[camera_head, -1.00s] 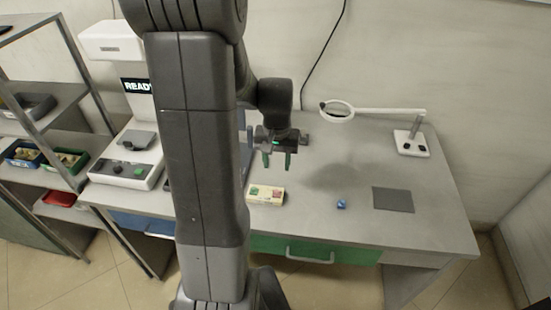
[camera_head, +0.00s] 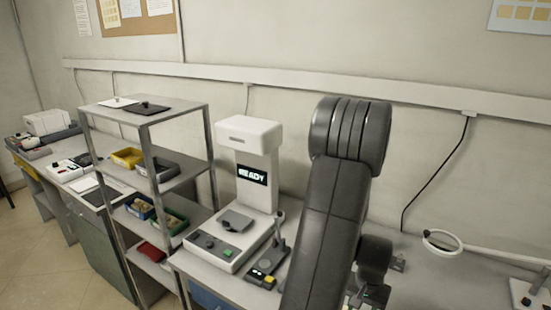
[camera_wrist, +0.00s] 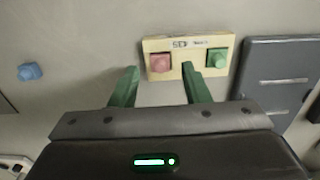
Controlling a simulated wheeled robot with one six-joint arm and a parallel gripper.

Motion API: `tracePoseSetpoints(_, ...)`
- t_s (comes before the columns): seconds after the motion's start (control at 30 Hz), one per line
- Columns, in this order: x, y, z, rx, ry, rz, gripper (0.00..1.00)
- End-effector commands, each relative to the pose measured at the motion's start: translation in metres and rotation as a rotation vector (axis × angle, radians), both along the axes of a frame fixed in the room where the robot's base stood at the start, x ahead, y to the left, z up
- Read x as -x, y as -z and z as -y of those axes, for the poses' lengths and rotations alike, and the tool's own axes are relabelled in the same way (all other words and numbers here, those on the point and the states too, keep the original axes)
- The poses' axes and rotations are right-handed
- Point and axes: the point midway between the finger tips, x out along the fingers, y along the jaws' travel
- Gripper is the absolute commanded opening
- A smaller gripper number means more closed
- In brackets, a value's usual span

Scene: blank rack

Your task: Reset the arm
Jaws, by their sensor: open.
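My gripper shows in the wrist view (camera_wrist: 160,88) with its two green fingers apart and nothing between them. In the head view my arm rises at the right of centre, and the gripper end (camera_head: 368,296) is partly visible low behind it; its fingers are cut off or hidden there. In the wrist view a cream box (camera_wrist: 205,44) with a pink button and a green button lies beyond the fingertips, on the grey table. A small blue object (camera_wrist: 30,72) lies to the left on the table, apart from the gripper.
A white machine (camera_head: 252,186) reading READY stands left of my arm, with a small lever device (camera_head: 268,274) beside it. A metal shelf (camera_head: 146,118) with bins stands further left. A ring magnifier (camera_head: 443,240) stands at the right. A grey panel (camera_wrist: 280,75) lies beside the cream box.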

Motion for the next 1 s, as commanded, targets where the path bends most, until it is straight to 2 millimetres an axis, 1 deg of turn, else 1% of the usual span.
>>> tracePoseSetpoints(0.03,0.001,0.006,0.000,-0.002,0.000,-0.003,0.42)
tracePoseSetpoints(0.23,0.000,0.024,0.000,0.000,0.000,0.000,0.42)
tracePoseSetpoints(0.37,0.000,0.027,0.000,0.000,0.000,0.000,0.42)
tracePoseSetpoints(0.77,0.000,0.026,-0.001,0.001,-0.002,0.002,0.42)
tracePoseSetpoints(0.87,-0.001,0.021,-0.002,0.002,-0.009,0.007,0.42)
tracePoseSetpoints(1.0,-0.001,0.009,-0.007,0.006,-0.026,0.022,0.42)
